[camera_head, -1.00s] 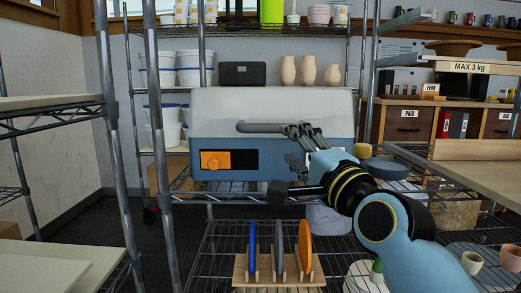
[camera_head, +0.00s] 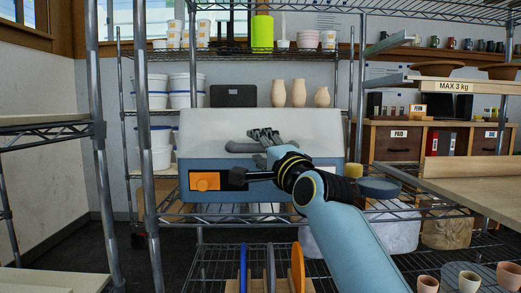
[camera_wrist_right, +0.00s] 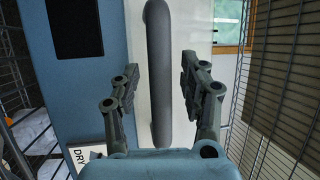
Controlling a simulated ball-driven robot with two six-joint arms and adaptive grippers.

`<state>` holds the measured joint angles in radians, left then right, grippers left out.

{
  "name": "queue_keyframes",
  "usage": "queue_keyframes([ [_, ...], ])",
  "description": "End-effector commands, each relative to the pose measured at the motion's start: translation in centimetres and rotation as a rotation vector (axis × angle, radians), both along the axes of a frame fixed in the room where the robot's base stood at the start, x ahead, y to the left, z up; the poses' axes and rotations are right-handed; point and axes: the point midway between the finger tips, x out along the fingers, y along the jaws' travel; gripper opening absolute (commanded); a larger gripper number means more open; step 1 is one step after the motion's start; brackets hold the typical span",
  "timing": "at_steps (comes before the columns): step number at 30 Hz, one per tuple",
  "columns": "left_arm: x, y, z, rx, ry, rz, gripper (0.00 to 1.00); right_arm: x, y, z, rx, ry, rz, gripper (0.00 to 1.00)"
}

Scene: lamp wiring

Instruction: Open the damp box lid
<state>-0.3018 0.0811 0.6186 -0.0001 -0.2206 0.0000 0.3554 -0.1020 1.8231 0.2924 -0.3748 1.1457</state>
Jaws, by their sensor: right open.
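The damp box has a blue body (camera_head: 335,182) and a pale lid (camera_head: 215,128), which looks closed. It sits on a wire shelf in the head view. A grey bar handle (camera_head: 240,147) runs along its front; it shows upright in the right wrist view (camera_wrist_right: 158,75). My right gripper (camera_head: 264,135) is at the handle. In the right wrist view its open fingers (camera_wrist_right: 160,68) stand on either side of the bar, with gaps on both sides. My right arm covers part of the box's front. My left gripper is not in view.
A black case (camera_head: 233,95) and vases (camera_head: 299,93) stand behind the box. Shelf posts (camera_head: 147,150) rise at left. Plates stand in a rack below.

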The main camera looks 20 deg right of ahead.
Motion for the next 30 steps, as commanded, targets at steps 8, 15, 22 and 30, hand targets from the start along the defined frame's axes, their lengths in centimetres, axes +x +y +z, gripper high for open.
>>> queue_keyframes([
  [8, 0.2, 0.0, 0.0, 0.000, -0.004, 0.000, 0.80, 0.0, 0.0, 0.0, 0.000, 0.000, 0.000, 0.19],
  [15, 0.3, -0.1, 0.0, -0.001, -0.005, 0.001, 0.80, 0.0, 0.0, -0.1, 0.000, 0.001, 0.000, 0.00],
  [22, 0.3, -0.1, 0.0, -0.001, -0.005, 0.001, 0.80, 0.0, 0.0, -0.1, -0.001, 0.002, 0.000, 0.00],
  [30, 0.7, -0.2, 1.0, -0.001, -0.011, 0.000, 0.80, 0.0, 0.0, 1.0, -0.003, 0.000, -0.001, 0.00],
])
